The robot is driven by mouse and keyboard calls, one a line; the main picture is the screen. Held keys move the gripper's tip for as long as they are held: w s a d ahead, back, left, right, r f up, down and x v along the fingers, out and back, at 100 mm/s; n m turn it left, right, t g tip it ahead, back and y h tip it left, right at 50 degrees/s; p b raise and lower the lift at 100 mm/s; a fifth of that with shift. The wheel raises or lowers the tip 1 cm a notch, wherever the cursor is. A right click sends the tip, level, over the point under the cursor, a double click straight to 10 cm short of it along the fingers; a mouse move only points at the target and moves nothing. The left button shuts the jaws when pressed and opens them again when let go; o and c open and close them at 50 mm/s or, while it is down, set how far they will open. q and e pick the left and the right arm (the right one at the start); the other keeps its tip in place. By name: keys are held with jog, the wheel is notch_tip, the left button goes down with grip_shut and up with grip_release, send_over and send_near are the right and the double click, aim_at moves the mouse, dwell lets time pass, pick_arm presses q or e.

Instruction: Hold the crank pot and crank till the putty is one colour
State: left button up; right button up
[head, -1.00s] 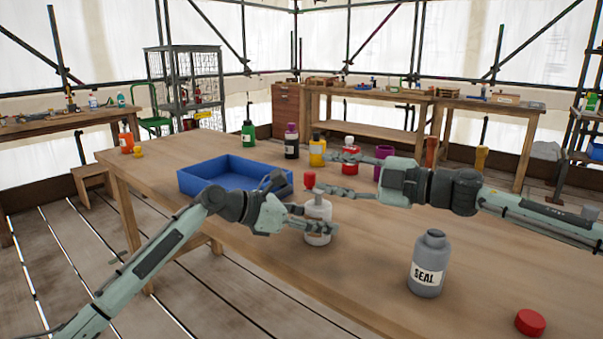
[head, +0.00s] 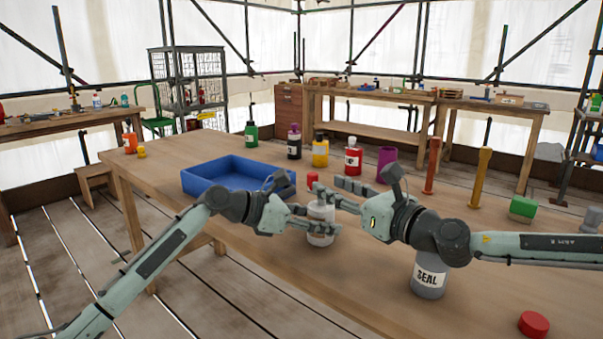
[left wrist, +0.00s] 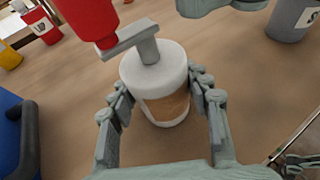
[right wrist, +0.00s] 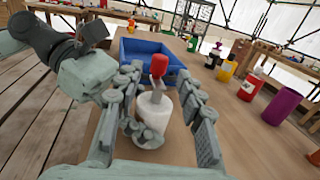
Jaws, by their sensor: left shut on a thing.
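The crank pot (head: 321,212) stands upright on the table, with a white lid, a grey crank arm (left wrist: 132,40) and a red knob (head: 312,178). The left wrist view shows a brownish putty band (left wrist: 168,106) in its side; I cannot tell whether the colour is even. My left gripper (head: 318,228) is shut on the pot's body, one finger on each side. My right gripper (head: 338,192) is open beside the pot's top. In the right wrist view its fingers are spread, with the knob (right wrist: 159,65) and crank beyond and between them, not gripped.
A blue tray (head: 190,184) lies left behind the pot. A grey SEAL bottle (head: 429,283) stands partly hidden under my right arm, near a red cap (head: 533,324). Several coloured bottles, a purple cup (head: 386,164) and upright posts stand farther back. The table's front edge runs below.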

jog(key=x, duration=1)
jog(key=shift+a, duration=0.15)
jog(key=shift+w, duration=0.1)
grip_shut()
